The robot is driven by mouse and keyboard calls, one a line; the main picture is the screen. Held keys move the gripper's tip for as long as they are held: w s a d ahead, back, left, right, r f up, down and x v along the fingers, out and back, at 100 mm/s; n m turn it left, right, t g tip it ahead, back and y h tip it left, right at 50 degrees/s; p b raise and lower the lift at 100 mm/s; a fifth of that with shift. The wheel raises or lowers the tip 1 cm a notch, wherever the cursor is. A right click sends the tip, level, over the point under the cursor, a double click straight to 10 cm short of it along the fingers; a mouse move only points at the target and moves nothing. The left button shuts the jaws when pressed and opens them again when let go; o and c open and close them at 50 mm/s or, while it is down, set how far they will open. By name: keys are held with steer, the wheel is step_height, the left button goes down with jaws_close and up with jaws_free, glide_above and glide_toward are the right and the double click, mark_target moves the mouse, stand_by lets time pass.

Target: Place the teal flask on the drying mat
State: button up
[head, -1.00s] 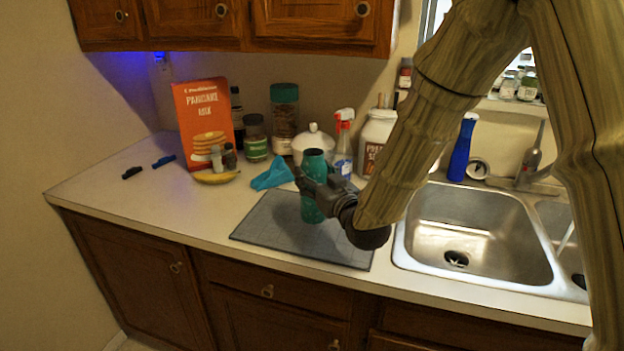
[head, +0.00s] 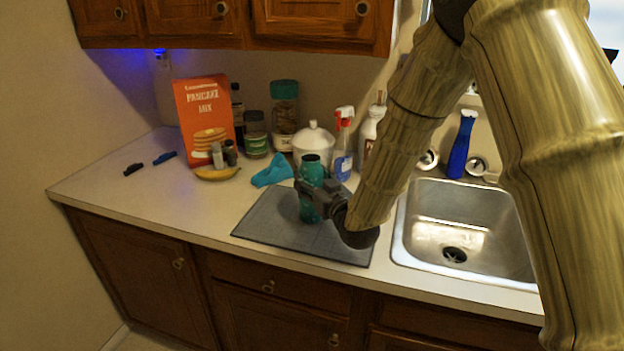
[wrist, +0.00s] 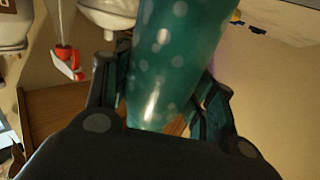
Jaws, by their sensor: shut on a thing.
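The teal flask (head: 311,178) is upright over the dark grey drying mat (head: 268,226) in the head view. Its lower end appears to be at the mat surface, but I cannot tell whether it touches. My gripper (head: 318,196) comes from the right and is shut around the flask's body. In the wrist view the flask (wrist: 172,62), teal with pale dots, fills the space between the two fingers of my gripper (wrist: 165,100). Part of the flask is hidden by the gripper.
Behind the mat are a teal cloth (head: 272,171), a white lidded jar (head: 314,146) and a spray bottle (head: 343,145). A pancake mix box (head: 204,118) and banana (head: 217,173) stand left. The sink (head: 468,235) lies right. The counter's left front is free.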

steer(key=shift+f, duration=0.1)
steer(key=o, duration=1.1)
steer(key=b+v, duration=0.2)
steer(key=v, duration=1)
